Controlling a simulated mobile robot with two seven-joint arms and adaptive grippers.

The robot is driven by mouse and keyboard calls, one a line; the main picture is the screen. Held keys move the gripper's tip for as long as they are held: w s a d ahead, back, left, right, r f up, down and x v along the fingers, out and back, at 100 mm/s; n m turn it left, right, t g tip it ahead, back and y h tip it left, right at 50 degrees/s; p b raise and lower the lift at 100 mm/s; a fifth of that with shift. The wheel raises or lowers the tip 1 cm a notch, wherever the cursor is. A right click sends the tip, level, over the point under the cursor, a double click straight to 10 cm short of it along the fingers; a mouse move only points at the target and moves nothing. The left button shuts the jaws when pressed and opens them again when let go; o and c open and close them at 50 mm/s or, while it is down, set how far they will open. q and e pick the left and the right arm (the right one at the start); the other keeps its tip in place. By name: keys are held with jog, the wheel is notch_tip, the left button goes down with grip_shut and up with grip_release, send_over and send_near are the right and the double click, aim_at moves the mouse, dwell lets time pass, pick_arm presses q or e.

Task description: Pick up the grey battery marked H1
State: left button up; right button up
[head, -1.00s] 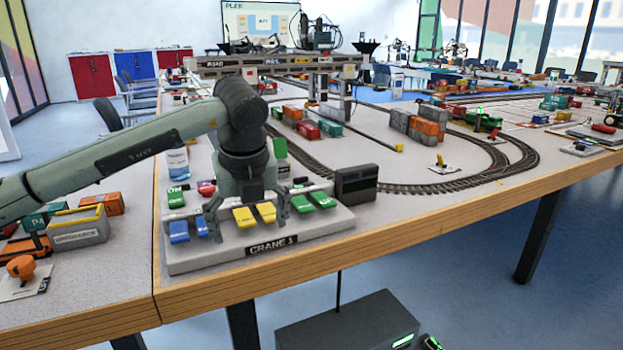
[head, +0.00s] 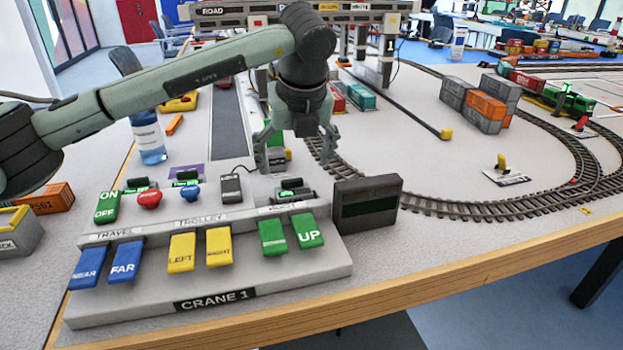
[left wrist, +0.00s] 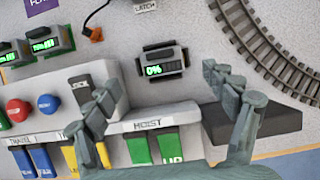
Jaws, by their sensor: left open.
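I cannot make out a grey battery marked H1 in either view; no such marking is legible. My left gripper (head: 296,148) is open and empty, pointing down behind the hoist keys of the CRANE 1 panel (head: 330,265). In the left wrist view its spread fingers (left wrist: 168,100) stand either side of a small dark dock (left wrist: 161,64) with a green 0% readout. That dock also shows in the head view (head: 290,190), just below the gripper. I cannot tell whether a battery sits in it. My right gripper is out of view.
Two similar dark docks (head: 135,187) (head: 186,178), red (head: 149,199) and blue buttons and a grey lock box (head: 231,189) stand left of the gripper. A black display box (head: 366,203) stands close on its right. Curved track (head: 465,203) runs beyond.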

aim_at(292, 181)
pick_arm(q)
jog(key=shift+w+d, duration=0.2)
jog(key=shift+w, duration=0.1)
jog(key=shift+w+f, duration=0.15)
jog(key=shift+f, duration=0.1)
jog(key=x, duration=0.2)
jog(key=p+x, duration=0.1)
jog(key=x, duration=0.3)
jog(key=shift+a+f, duration=0.15)
jog(key=shift+a, duration=0.15)
jog(key=shift+w+f, duration=0.1)
jog(key=shift+f, duration=0.35)
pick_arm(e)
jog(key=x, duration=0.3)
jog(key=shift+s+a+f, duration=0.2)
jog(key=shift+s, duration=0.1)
pick_arm(q)
jog(key=c, duration=1.4)
